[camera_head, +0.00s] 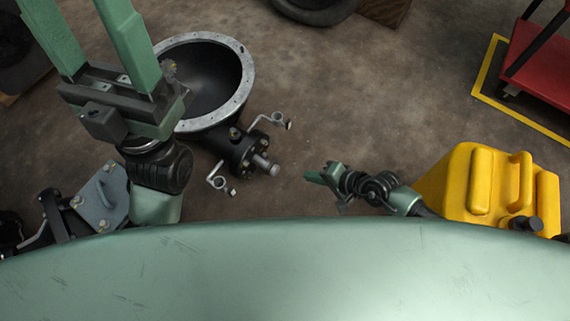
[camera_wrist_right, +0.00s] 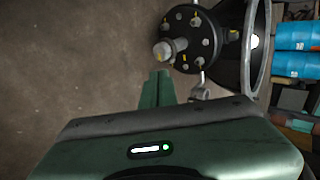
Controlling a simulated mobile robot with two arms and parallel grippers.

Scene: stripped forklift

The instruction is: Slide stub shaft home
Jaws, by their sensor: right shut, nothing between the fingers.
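The stub shaft (camera_head: 267,165) is a short, pale metal shaft sticking out of a black bolted flange (camera_head: 243,152) on the neck of a dark housing. In the right wrist view the stub shaft (camera_wrist_right: 166,51) points left out of the black flange (camera_wrist_right: 198,38); how deep it sits cannot be told. My right gripper (camera_head: 309,176) is to the right of the shaft's end, apart from it, shut and empty. In the wrist view its green fingers (camera_wrist_right: 160,74) are together, just below the shaft end in the picture.
A wide open bell-shaped housing (camera_head: 243,75) lies behind the flange. Bent metal brackets (camera_head: 263,122) flank the shaft. A yellow container (camera_head: 455,185) stands right of my right arm. A red cart (camera_head: 545,65) is at upper right. Bare floor lies between shaft and cart.

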